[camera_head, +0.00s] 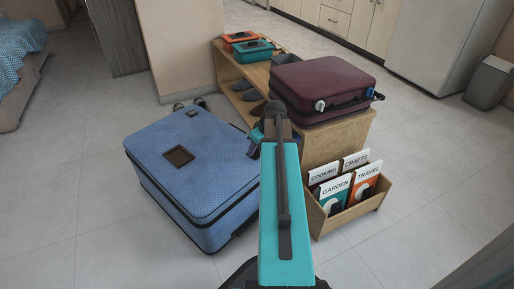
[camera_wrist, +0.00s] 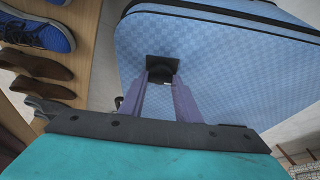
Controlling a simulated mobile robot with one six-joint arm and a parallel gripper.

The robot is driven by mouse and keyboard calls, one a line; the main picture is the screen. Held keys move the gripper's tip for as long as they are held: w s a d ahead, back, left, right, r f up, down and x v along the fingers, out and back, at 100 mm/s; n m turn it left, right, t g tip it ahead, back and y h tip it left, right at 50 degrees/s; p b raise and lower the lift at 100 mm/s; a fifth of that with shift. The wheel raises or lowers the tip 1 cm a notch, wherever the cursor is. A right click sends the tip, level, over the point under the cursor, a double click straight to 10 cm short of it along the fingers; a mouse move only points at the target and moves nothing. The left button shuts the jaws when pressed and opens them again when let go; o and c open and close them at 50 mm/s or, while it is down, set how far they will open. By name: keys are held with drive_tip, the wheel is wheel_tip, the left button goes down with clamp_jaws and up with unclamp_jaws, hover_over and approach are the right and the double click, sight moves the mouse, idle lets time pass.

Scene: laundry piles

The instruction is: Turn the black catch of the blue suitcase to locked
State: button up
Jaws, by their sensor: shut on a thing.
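The blue suitcase (camera_head: 205,165) lies flat on the floor, left of the wooden shelf. It also fills the top of the wrist view (camera_wrist: 215,50). Its black catch (camera_wrist: 162,61) is a dark plate with a rounded knob on the suitcase's patterned side. My gripper (camera_wrist: 161,77) has its two purple fingers on either side of the knob, shut on it. The fingers partly cover the catch, so I cannot tell which way it is turned. In the head view my arm hides the catch and most of my gripper.
A wooden shelf (camera_head: 345,137) with shoes and a maroon suitcase (camera_head: 322,85) stands close on the right. A wooden rack (camera_head: 318,219) of booklets is right of my arm. Blue shoes (camera_wrist: 40,32) show in the wrist view. The floor left of the blue suitcase is clear.

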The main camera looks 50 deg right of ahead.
drive_tip(key=shift+r+m+p, duration=0.15)
drive_tip(key=shift+m+p, duration=0.15)
drive_tip(key=shift+p, duration=0.15)
drive_tip(key=m+h+p, duration=0.1)
drive_tip(key=m+p, duration=0.1)
drive_tip(key=p, duration=0.2)
drive_tip(key=shift+a+r+m, duration=0.1)
drive_tip(key=shift+m, duration=0.3)
drive_tip(key=m+g+h+p, duration=0.1)
drive_tip(key=m+h+p, duration=0.1)
drive_tip(key=m+p, duration=0.3)
drive_tip(key=shift+w, duration=0.15)
drive_tip(key=m+g+p, duration=0.1)
drive_tip(key=m, duration=0.1)
drive_tip(key=m+g+h+p, duration=0.1)
drive_tip(key=m+p, duration=0.1)
drive_tip(key=m, duration=0.1)
drive_tip(key=shift+w, duration=0.15)
drive_tip(key=shift+f+m+g+h+p, duration=0.15)
drive_tip(key=shift+m+g+p, duration=0.2)
drive_tip(key=shift+m, duration=0.7)
drive_tip(key=shift+f+m+g+h+p, duration=0.2)
drive_tip(key=shift+m+g, duration=0.25)
drive_tip(key=shift+m, duration=0.6)
drive_tip(key=shift+a+r, duration=0.1)
drive_tip(key=shift+r, duration=0.05)
drive_tip(key=o, duration=1)
drive_tip(key=shift+o, duration=0.2)
